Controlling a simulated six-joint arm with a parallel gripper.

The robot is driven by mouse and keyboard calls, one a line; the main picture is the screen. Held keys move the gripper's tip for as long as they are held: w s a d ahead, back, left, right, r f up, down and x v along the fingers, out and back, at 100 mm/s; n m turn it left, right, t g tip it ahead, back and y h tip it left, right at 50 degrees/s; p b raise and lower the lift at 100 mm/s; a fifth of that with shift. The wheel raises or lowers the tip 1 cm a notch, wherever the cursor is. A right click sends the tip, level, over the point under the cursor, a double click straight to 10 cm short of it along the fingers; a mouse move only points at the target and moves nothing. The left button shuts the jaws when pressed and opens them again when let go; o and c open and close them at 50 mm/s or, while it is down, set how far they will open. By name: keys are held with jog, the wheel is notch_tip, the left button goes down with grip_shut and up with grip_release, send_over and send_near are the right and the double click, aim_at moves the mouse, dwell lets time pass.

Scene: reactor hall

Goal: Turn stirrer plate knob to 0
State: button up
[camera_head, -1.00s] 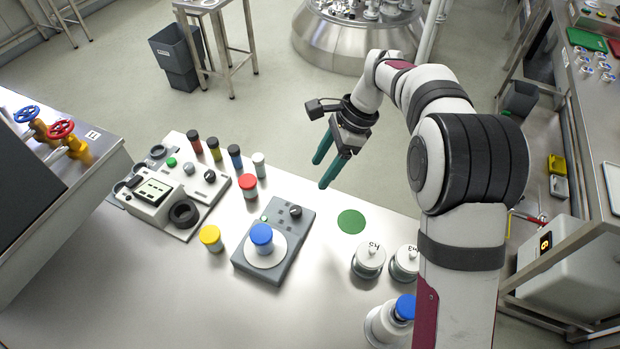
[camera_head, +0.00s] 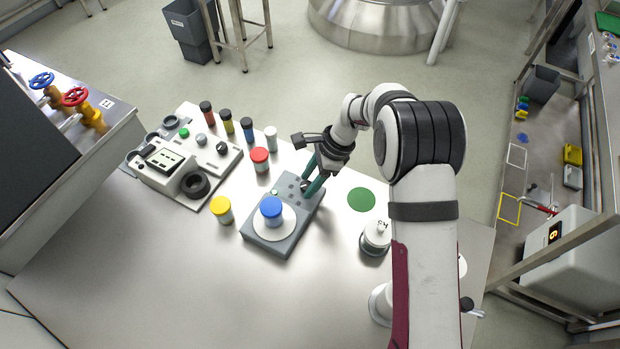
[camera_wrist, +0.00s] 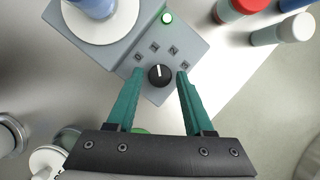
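The grey stirrer plate (camera_head: 262,243) lies on the steel table, with a blue-capped jar (camera_head: 271,209) on its round white top. Its black knob (camera_wrist: 160,75) shows in the wrist view with a white pointer line, pointing roughly up in that view. A small light (camera_wrist: 167,18) on the plate is lit green-white. My gripper (camera_head: 305,186) is over the knob end of the plate. In the wrist view its two green fingers (camera_wrist: 154,78) stand apart, one on each side of the knob, with gaps visible.
A yellow-capped jar (camera_head: 221,209) and a red-capped jar (camera_head: 260,160) stand left of and behind the plate. A grey device (camera_head: 166,162) is further left. A green disc (camera_head: 361,199) and a metal weight (camera_head: 375,237) lie to the right. The front table area is clear.

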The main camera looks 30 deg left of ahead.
grip_shut()
jog(key=shift+n, duration=0.3)
jog(key=n+g+h, duration=0.1)
jog(key=n, duration=0.2)
jog(key=shift+w+a, duration=0.1)
jog(key=shift+w, duration=0.05)
jog(key=shift+a+n+g+h, duration=0.15)
jog(key=shift+n+h, duration=0.2)
jog(key=shift+n, duration=0.7)
jog(key=shift+n+g+h, duration=0.15)
jog(key=shift+n+h, duration=0.2)
jog(key=shift+n, duration=0.7)
jog(key=shift+o, duration=1.6)
grip_release()
